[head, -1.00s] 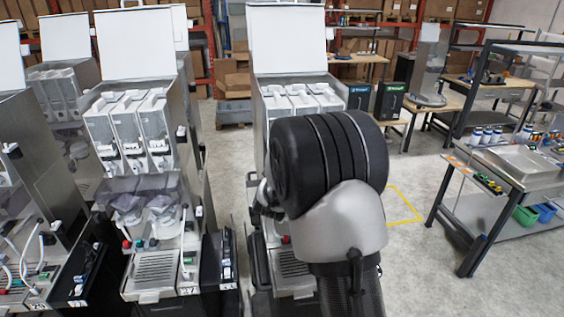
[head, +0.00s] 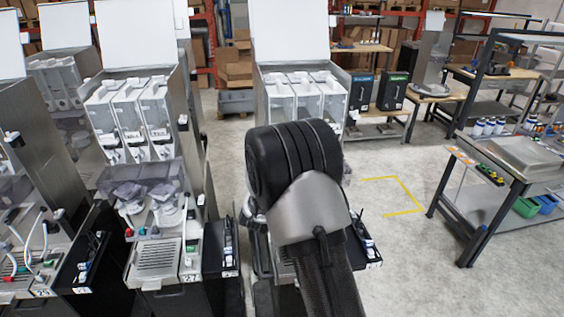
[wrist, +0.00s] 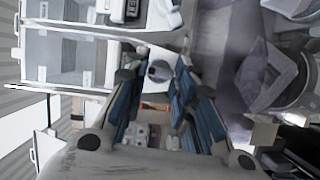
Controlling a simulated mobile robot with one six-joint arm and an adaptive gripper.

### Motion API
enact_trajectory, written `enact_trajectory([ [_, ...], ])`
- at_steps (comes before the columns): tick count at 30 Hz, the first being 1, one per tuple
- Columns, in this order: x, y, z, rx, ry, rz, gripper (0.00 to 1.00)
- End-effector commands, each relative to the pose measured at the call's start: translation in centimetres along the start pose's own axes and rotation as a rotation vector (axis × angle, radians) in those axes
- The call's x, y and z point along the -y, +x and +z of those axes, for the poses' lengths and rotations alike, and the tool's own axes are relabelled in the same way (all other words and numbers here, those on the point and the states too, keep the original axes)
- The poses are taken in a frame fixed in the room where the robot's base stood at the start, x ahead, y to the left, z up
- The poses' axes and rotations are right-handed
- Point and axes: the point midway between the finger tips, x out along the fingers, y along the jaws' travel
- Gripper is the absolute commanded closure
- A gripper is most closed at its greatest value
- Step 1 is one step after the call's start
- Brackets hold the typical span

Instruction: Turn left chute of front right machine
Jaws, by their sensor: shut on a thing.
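The front right machine (head: 292,30) stands behind my arm in the head view, with its lid raised and three clear canisters (head: 304,97) in its top. My arm hides its middle and its chutes there. In the wrist view a canister (wrist: 75,62) shows at the upper left. My gripper (wrist: 157,88) has its blue-padded fingers on both sides of a small white chute (wrist: 159,71) with a grey round face, and it is shut on it. Whether this is the left chute is hard to tell from the tilted wrist view. The gripper is hidden in the head view.
A similar machine (head: 135,45) stands close on the left, with clear bowls (head: 140,185) and a drip tray (head: 158,258). A workbench (head: 480,210) with a steel tray stands at the right. Open floor (head: 400,160) lies between it and the machine.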

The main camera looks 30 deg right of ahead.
Motion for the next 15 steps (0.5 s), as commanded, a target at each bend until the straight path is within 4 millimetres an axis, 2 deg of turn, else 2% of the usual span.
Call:
enact_trajectory([
  [15, -0.03, 0.02, -0.1, -0.002, -0.074, 0.033, 0.99],
])
